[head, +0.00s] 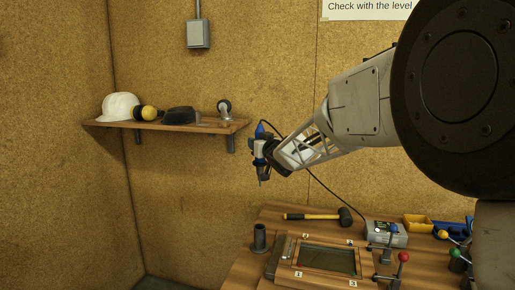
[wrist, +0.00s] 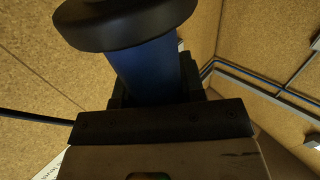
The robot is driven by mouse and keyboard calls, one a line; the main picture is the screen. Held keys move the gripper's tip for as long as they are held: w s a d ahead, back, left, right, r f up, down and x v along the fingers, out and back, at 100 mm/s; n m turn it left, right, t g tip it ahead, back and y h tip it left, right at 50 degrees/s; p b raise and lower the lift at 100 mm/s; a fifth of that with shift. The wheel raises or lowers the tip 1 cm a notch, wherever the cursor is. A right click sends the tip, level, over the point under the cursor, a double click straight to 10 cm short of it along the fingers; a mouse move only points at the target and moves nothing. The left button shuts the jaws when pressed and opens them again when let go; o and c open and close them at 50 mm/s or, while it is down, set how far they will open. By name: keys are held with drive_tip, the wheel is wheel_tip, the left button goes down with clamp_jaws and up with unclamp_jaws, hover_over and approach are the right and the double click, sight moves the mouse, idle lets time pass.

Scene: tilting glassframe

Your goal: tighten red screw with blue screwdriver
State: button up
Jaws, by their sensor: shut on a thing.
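My gripper (head: 262,152) is shut on the blue screwdriver (head: 260,130), held upright in the air above and left of the bench with its thin tip pointing down. In the wrist view the blue handle (wrist: 155,72) with its dark round end sits between the jaws (wrist: 155,95). A red ball-topped post (head: 403,257) stands at the right side of the glass frame (head: 327,260). I cannot make out a separate red screw head. Small number labels mark the frame's corners.
A dark cylindrical holder (head: 259,238) stands at the bench's left. A hammer (head: 318,215) lies behind the frame. Blue (head: 393,229), green (head: 456,253) and yellow (head: 443,234) topped posts and a yellow bin (head: 417,223) crowd the right. A wall shelf (head: 170,125) is left of my gripper.

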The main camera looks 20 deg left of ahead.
sight(258, 134)
drive_tip(key=shift+r, duration=1.7)
drive_tip(key=shift+d+f, duration=0.1)
drive_tip(key=s+d+f, duration=1.3)
drive_tip(key=d+f, duration=0.4)
drive_tip(key=shift+s+d, duration=0.2)
drive_tip(key=shift+s, duration=0.1)
drive_tip(key=shift+f, duration=0.3)
drive_tip(key=shift+f, duration=3.15)
idle(0.7)
